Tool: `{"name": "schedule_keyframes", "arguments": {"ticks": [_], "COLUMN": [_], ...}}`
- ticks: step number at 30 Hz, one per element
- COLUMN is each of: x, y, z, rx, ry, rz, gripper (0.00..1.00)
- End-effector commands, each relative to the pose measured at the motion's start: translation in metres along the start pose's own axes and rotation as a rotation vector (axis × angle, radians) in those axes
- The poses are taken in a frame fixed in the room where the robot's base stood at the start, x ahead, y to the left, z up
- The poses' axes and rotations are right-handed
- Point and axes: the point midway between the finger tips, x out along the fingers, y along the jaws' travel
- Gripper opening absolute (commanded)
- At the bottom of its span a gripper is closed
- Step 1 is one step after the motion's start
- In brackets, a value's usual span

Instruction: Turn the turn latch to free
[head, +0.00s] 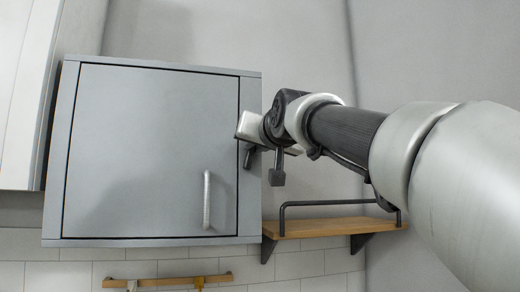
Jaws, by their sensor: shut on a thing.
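A grey wall cabinet (140,150) fills the left middle of the head view, with its flat door shut in the frame. The turn latch is at the right edge of the door, mostly hidden by my gripper; a small dark piece (248,158) shows just below the jaws, and I cannot tell whether it is the latch or a fingertip. My gripper (247,148) reaches in from the right and is shut on the turn latch. The angle of the latch cannot be made out.
A pale vertical bar handle (207,200) is on the lower right of the door. A wooden shelf (325,228) with a dark rail is right of the cabinet, below my arm. A wooden hook rail (165,282) hangs below the cabinet.

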Motion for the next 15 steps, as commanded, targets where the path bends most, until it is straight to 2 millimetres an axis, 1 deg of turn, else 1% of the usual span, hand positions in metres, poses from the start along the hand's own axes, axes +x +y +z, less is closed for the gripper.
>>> {"name": "schedule_keyframes", "arguments": {"ticks": [6,15], "x": [0.0004,0.0003], "y": [0.0003,0.0003], "z": [0.0014,0.0013], "rx": [-0.139,-0.242], "ry": [-0.001,-0.003], "rz": [0.0,0.0], "gripper": [0.0,0.0]}}
